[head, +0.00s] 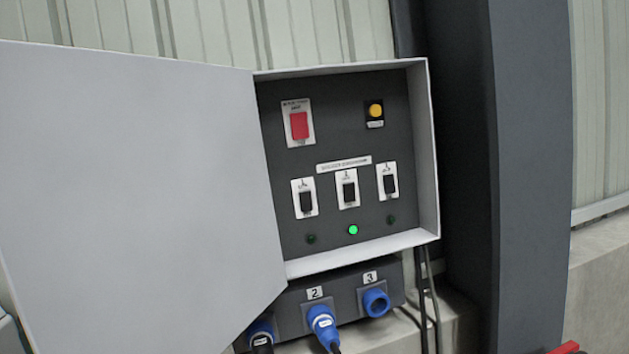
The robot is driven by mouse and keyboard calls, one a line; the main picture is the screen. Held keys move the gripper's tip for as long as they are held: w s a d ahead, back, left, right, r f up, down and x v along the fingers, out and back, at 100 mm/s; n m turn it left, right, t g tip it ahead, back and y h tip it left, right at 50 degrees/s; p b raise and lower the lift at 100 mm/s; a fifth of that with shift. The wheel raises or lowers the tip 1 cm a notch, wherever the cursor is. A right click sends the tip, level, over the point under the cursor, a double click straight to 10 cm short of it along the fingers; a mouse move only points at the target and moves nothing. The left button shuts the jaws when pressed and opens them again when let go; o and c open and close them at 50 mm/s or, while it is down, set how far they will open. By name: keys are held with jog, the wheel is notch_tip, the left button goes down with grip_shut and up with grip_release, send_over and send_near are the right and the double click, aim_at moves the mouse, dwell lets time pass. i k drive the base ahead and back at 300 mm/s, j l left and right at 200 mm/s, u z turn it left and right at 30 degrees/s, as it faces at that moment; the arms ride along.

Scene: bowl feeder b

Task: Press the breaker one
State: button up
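An open grey electrical box (430,150) hangs on the wall, with a dark panel inside. Three black breaker switches on white plates sit in a row: left (306,201), middle (349,192) and right (390,184). Their small labels are too blurred to read, so I cannot confirm which is breaker one; the left one is first in the row. Below them, the left lamp (311,239) is dark, the middle lamp (353,230) glows green and the right lamp (391,219) is dark. My gripper is not recognizable in view.
The open box door (130,190) fills the left side. A red switch (299,125) and yellow button (376,110) sit above the breakers. Blue sockets, including socket 3 (376,302), and a plug (322,325) are below. A dark column (530,150) stands right. An unclear red object (567,348) shows bottom right.

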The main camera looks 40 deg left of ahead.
aim_at(305, 199)
jog(key=i+j, duration=0.3)
jog(key=j, duration=0.15)
jog(key=i+j, duration=0.3)
jog(key=j, duration=0.15)
jog(key=i+j, duration=0.3)
jog(key=j, duration=0.1)
